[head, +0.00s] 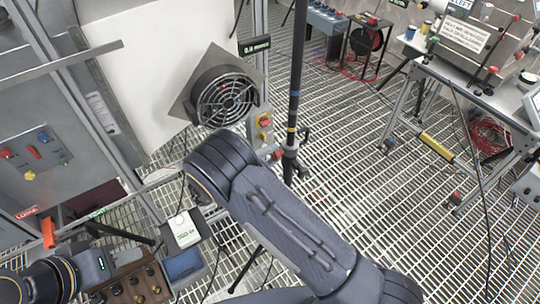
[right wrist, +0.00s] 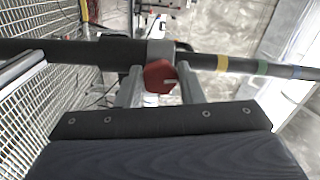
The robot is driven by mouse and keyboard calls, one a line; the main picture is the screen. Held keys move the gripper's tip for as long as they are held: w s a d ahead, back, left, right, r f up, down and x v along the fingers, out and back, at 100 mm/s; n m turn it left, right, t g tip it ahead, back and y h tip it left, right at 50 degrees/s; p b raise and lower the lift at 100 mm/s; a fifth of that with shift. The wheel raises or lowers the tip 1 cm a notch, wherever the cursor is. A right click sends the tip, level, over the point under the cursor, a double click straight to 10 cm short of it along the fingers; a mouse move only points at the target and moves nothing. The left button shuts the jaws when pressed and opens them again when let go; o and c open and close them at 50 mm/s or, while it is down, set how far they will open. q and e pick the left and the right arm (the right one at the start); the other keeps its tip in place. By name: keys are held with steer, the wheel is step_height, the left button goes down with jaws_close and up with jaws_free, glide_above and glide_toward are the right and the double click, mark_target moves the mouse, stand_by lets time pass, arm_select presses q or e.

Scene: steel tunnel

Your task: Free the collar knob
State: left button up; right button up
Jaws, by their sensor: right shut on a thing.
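The collar knob (right wrist: 160,76) is a red, faceted knob on a grey collar (right wrist: 160,48) around a dark pole (right wrist: 110,52). In the right wrist view, my right gripper (right wrist: 160,86) has one finger on each side of the knob and is shut on it. In the head view the pole (head: 297,75) stands upright with the collar and a bit of red at its side; my right arm hides most of that gripper. My left gripper (head: 128,256) is at the lower left, far from the pole, its fingers unclear.
A round fan (head: 225,97) stands behind the pole, left of it. A switch panel (head: 35,153) is at the left. A box with several knobs (head: 135,286) is near my left gripper. A workbench (head: 470,85) stands at the upper right. Open grating floor (head: 350,190) lies right of the pole.

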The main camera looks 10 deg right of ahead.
steer(key=o, duration=1)
steer(key=b+v, duration=0.2)
steer(key=v, duration=0.5)
steer(key=shift+s+a+b, duration=0.1)
steer(key=shift+a+b, duration=0.3)
